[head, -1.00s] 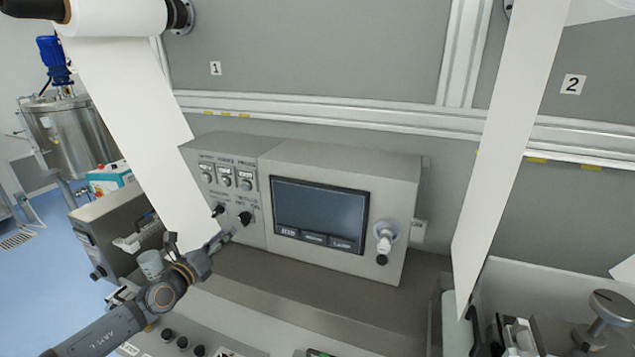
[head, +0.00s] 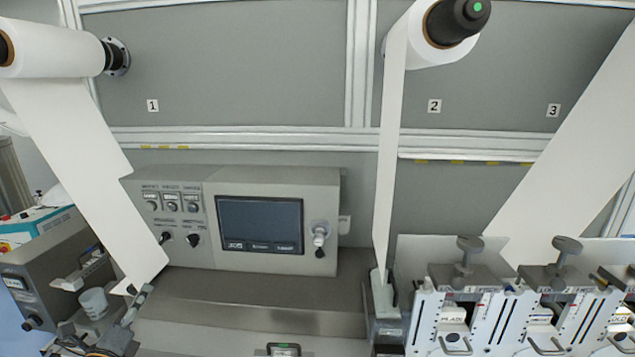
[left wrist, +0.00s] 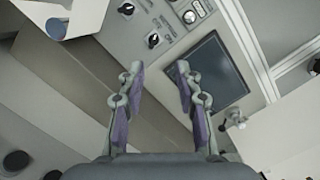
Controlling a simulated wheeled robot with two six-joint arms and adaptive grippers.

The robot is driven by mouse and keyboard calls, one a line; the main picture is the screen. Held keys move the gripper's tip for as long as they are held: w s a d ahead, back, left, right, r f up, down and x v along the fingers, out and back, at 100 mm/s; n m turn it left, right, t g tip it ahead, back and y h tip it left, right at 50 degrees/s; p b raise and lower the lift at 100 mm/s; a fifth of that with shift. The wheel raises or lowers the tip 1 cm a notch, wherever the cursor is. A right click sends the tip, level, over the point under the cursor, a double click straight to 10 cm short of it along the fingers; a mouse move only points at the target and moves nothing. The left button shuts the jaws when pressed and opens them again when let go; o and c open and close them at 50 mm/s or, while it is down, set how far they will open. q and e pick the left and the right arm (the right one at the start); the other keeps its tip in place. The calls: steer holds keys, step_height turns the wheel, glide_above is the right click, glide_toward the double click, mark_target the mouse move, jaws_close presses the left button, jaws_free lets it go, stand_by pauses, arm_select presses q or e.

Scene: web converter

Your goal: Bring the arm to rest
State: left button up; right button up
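My left gripper (head: 137,302) shows at the lower left of the head view, in front of the grey control box and beside the lower end of the left white web. In the left wrist view its two fingers (left wrist: 159,80) stand apart with nothing between them. Beyond the fingertips lie the dark screen and the knobs of the control box, clear of the fingers. My right gripper does not show in either view.
The control box (head: 200,258) with its dark screen (head: 260,224) stands at the centre. White webs hang from a left roll (head: 50,48) and a middle roll (head: 415,55). Clamp stations with knobs (head: 470,245) stand at the right. The ledge (head: 230,310) below the box is clear.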

arm_select(q)
steer(key=s+d+f+n+g+y, duration=0.2)
steer(key=s+f+n+g+y, duration=0.85)
steer(key=n, duration=0.95)
steer(key=s+d+f+n+g+h, duration=0.2)
steer(key=s+d+f+h, duration=0.25)
steer(key=s+d, duration=0.3)
steer(key=s+d+f+n+g+h, duration=0.2)
steer(key=s+d+f+g+h, duration=0.15)
steer(key=s+d+h, duration=0.35)
steer(key=s+a+f+g, duration=0.1)
steer(key=s+f, duration=0.1)
steer(key=f, duration=1.3)
steer(key=s+a+f, duration=0.1)
steer(key=s+f, duration=0.1)
steer(key=f, duration=1.2)
steer(key=s+a+f+n+g+b, duration=0.1)
steer(key=s+f, duration=1.4)
steer(key=s, duration=0.3)
steer(key=shift+f+y, duration=0.3)
steer(key=shift+y, duration=0.1)
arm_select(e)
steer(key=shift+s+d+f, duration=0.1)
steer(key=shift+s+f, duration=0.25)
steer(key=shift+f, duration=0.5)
